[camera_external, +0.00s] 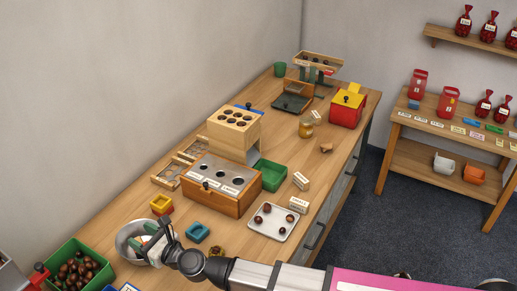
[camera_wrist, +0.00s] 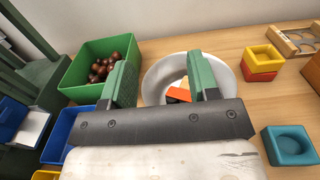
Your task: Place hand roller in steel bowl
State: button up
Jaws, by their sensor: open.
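The steel bowl (camera_external: 122,238) stands on the near left part of the bench. In the wrist view the bowl (camera_wrist: 236,88) lies ahead of my gripper, partly hidden by the fingers. My gripper (camera_wrist: 163,80) is open, its two green fingers spread over the bowl; it also shows in the external view (camera_external: 155,240). A small orange and cream item (camera_wrist: 179,94) shows between the fingers within the bowl's outline. It looks like the hand roller, but it is partly hidden and I cannot be sure. I see no grip on it.
A green bin of chestnuts (camera_wrist: 88,48) stands left of the bowl. Stacked yellow and red trays (camera_wrist: 261,62) and a teal tray (camera_wrist: 290,145) stand to the right. A wooden box with holes (camera_external: 210,185) and a white chestnut tray (camera_external: 272,234) stand farther along the bench.

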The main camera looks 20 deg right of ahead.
jog(key=v, duration=1.1)
jog(key=shift+s+d, duration=0.25)
